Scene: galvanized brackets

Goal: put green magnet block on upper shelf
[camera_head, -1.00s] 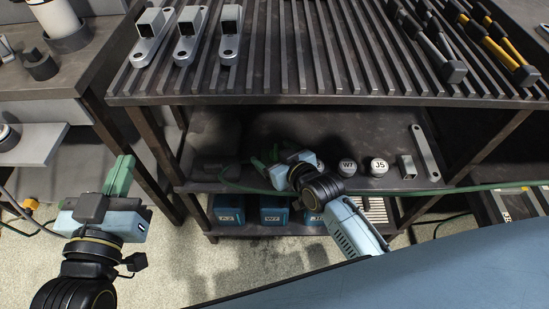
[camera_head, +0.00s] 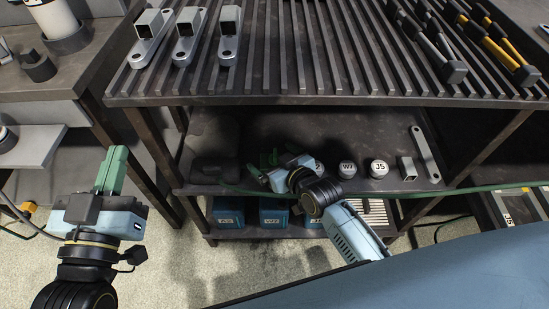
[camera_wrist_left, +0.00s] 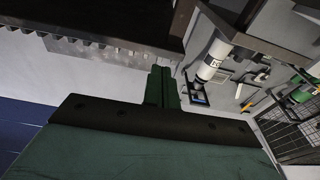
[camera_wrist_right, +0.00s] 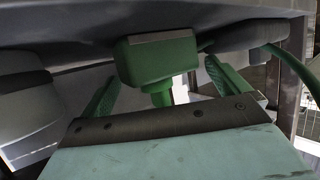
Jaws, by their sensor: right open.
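The green magnet block (camera_wrist_right: 158,58) shows in the right wrist view with a pale metal strip on its top edge and a narrower green part below it. It lies between and a little beyond the spread fingers of my right gripper (camera_wrist_right: 160,88), which is open. In the head view my right gripper (camera_head: 270,168) reaches to the left part of the middle shelf, and the block is a small dark green patch (camera_head: 268,158) there, partly hidden. My left gripper (camera_head: 112,168) is shut and empty, left of the rack; its fingers also show together in the left wrist view (camera_wrist_left: 162,88). The upper shelf (camera_head: 300,60) is slatted.
Several grey brackets (camera_head: 185,38) stand on the upper shelf's left, and clamps (camera_head: 490,45) on its right; its middle is free. White-labelled round items (camera_head: 347,169) and a long bracket (camera_head: 425,154) occupy the middle shelf. A green hose (camera_head: 440,190) runs along its front. Blue bins (camera_head: 273,216) stand below.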

